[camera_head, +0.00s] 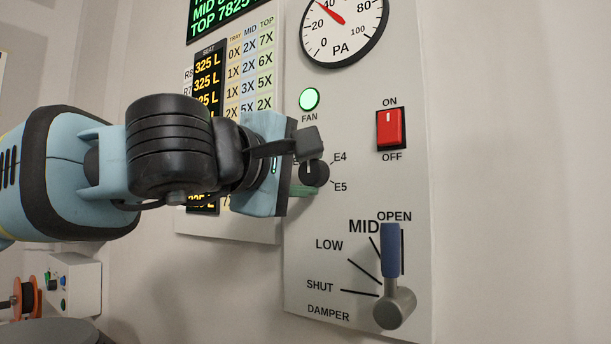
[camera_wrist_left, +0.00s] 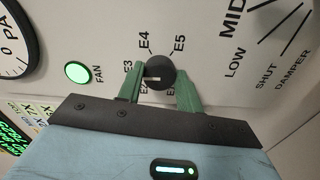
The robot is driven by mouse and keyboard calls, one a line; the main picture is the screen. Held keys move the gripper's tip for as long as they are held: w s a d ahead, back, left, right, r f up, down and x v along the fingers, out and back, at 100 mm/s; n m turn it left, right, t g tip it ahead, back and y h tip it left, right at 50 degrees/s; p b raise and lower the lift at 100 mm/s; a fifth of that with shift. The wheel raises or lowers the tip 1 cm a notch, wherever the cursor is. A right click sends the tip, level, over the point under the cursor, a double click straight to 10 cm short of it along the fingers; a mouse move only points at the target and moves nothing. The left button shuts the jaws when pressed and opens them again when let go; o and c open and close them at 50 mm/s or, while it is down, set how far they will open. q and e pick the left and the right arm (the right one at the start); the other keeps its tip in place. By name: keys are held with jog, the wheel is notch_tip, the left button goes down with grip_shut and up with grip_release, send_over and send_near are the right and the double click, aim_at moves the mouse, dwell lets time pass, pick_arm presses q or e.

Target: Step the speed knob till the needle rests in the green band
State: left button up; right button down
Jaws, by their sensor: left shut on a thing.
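The black speed knob (camera_head: 317,173) is on the grey panel, partly hidden by my left gripper (camera_head: 303,186) in the head view. In the left wrist view the knob (camera_wrist_left: 160,70) lies between the green fingers of my left gripper (camera_wrist_left: 161,76), which is shut on it. Marks E3, E4 and E5 show around the knob; lower marks are partly covered. The PA gauge (camera_head: 355,30) is cut off at the top of the head view. Its red needle (camera_head: 330,12) points between 20 and 40, nearer 40. No green band shows. My right gripper is not in view.
A lit green FAN lamp (camera_head: 309,99) is above the knob. A red ON/OFF switch (camera_head: 390,128) is to its right. The damper lever (camera_head: 392,250) stands upright below right, near OPEN. A number chart (camera_head: 250,80) is behind my left arm.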

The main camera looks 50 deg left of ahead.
pick_arm(q)
jog(key=shift+m, duration=0.3)
jog(key=o, duration=1)
jog(key=shift+v, duration=3.95)
